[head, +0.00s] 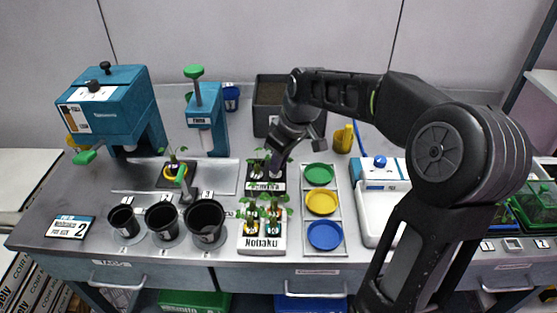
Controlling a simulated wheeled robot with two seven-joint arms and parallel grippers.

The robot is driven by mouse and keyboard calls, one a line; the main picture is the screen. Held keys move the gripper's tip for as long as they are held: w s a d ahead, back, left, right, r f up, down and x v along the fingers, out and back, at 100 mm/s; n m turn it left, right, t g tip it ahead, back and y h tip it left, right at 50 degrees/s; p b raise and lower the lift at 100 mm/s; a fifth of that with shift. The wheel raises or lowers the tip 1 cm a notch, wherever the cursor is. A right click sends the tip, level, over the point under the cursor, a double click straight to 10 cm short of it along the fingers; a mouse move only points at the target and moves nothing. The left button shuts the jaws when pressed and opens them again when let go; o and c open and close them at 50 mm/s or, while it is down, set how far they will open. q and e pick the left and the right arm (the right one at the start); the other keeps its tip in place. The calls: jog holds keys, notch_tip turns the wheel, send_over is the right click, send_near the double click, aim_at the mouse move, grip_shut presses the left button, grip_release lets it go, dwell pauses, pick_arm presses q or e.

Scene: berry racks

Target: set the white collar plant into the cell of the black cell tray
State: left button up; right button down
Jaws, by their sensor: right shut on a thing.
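The black cell tray (266,186) stands in the middle of the bench, with a white label on its front and leafy plants at its left side. My right gripper (276,168) reaches down over its right side and is shut on a plant. That plant is mostly hidden by the fingers, so its white collar is not clear, and I cannot tell whether it touches the cell. My left gripper is not in view.
A white tray (262,250) with several plants stands just in front. Three black pots (205,220) are at left, and a panel with green, yellow and blue dishes (322,203) is at right.

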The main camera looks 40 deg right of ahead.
jog(key=c, duration=1.4)
grip_release()
notch_tip(320, 180, up, 5)
jog(key=p, duration=0.3)
jog(key=shift+p, duration=0.4)
notch_tip(320, 180, up, 4)
jog(key=p, duration=0.3)
